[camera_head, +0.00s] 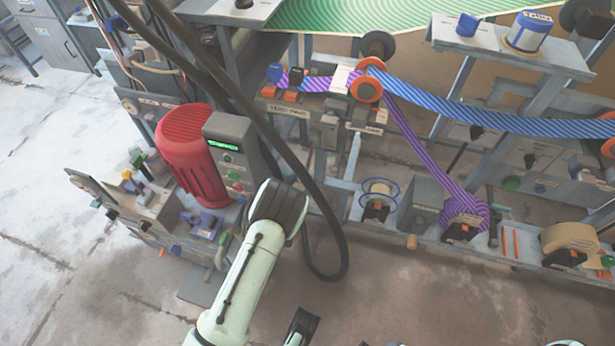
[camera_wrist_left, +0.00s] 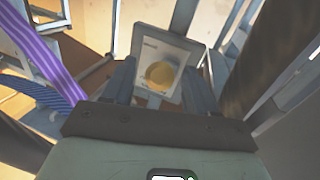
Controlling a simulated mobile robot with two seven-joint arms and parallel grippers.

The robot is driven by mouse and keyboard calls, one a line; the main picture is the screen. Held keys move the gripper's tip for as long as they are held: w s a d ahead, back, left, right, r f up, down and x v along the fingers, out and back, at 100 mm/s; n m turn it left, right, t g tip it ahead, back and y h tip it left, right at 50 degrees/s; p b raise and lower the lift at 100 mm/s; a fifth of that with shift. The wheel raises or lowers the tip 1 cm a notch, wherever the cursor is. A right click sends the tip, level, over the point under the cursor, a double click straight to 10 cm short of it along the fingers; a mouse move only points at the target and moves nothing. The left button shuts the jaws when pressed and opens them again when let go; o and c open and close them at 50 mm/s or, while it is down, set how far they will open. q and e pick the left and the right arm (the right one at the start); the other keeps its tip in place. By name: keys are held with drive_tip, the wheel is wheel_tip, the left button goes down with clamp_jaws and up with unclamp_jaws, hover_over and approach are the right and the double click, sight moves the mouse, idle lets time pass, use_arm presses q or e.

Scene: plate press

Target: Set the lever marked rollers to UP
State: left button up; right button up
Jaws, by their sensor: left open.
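I cannot pick out a lever marked rollers; the labels are too small to read. A console (camera_head: 130,213) with several small coloured handles stands at the left of the head view. A grey control box (camera_head: 230,150) with a green display stands beside a red motor housing (camera_head: 187,165). In the left wrist view my left gripper (camera_wrist_left: 160,68) is open, with its two dark fingers apart. A pale square panel with a yellowish round part (camera_wrist_left: 160,74) shows between and beyond the fingers; I cannot tell whether they touch it. My right gripper is not in view.
Thick dark cables (camera_head: 250,112) hang in front of the machine, looping near the floor. A purple striped web (camera_head: 415,138) and a blue web (camera_head: 480,117) run over rollers. A lower shelf (camera_head: 400,235) holds reels.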

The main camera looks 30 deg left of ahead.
use_arm(q)
drive_tip(key=shift+w, duration=1.6)
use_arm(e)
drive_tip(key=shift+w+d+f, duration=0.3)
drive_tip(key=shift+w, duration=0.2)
use_arm(q)
drive_tip(key=shift+c, duration=0.3)
